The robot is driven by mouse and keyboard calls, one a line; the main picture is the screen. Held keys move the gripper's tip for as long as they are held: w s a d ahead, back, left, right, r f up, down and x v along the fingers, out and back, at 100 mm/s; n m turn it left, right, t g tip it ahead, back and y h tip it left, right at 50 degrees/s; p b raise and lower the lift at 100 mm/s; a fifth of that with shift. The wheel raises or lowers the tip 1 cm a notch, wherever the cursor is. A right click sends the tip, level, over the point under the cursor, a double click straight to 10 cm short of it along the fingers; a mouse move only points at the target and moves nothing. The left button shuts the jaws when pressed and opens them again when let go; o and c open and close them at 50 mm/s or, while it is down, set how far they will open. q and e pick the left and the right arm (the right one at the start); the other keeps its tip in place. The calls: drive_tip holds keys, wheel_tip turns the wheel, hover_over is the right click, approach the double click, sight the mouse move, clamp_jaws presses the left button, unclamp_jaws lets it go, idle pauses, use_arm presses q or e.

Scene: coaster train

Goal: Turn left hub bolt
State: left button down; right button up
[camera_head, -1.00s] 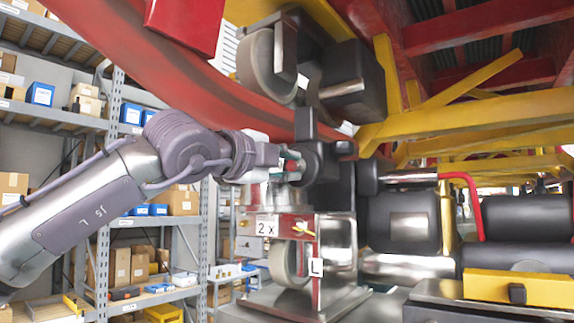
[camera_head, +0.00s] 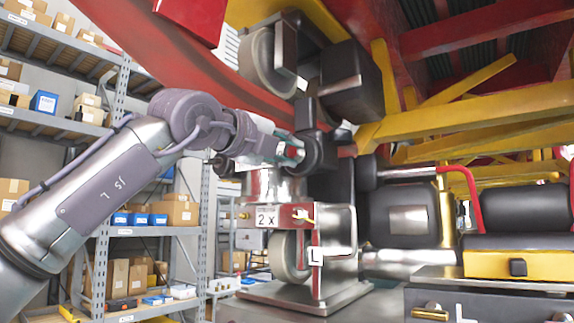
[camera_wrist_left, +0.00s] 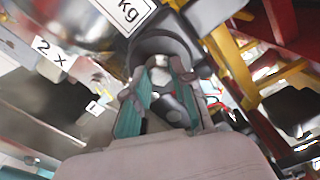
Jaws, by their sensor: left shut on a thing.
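The dark round hub (camera_head: 320,152) sits on the coaster's wheel assembly in the middle of the head view. My left gripper (camera_head: 298,152) reaches it from the left, its fingertips at the hub's face. In the left wrist view, the teal-padded fingers of the gripper (camera_wrist_left: 162,88) are shut on a pale bolt head (camera_wrist_left: 159,76) in front of the dark hub (camera_wrist_left: 170,42). Most of the bolt is hidden in the head view. My right gripper is out of view.
A lower wheel (camera_head: 290,255) stands in a metal frame beside "2 x" and "L" labels. Yellow beams (camera_head: 480,118) and black seats (camera_head: 405,215) lie to the right. Shelves with boxes (camera_head: 130,218) stand behind my left arm.

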use_arm(q)
drive_tip(key=m, duration=0.5)
drive_tip(key=shift+f+m, duration=0.15)
drive_tip(key=shift+m, duration=0.25)
drive_tip(key=m, duration=0.6)
drive_tip(key=shift+w, duration=0.1)
drive_tip(key=m+p, duration=0.1)
drive_tip(key=m, duration=0.5)
drive_tip(key=shift+d+m+p, duration=0.1)
drive_tip(key=shift+m+p, duration=0.2)
drive_tip(key=shift+p, duration=0.1)
drive_tip(key=m+p, duration=0.1)
drive_tip(key=m, duration=0.2)
drive_tip(key=shift+f+m+p, duration=0.1)
drive_tip(key=shift+m+p, duration=0.2)
drive_tip(key=shift+m, duration=1.4)
drive_tip(key=c, duration=1.1)
unclamp_jaws()
drive_tip(key=shift+c, duration=0.2)
drive_tip(key=shift+o, duration=0.9)
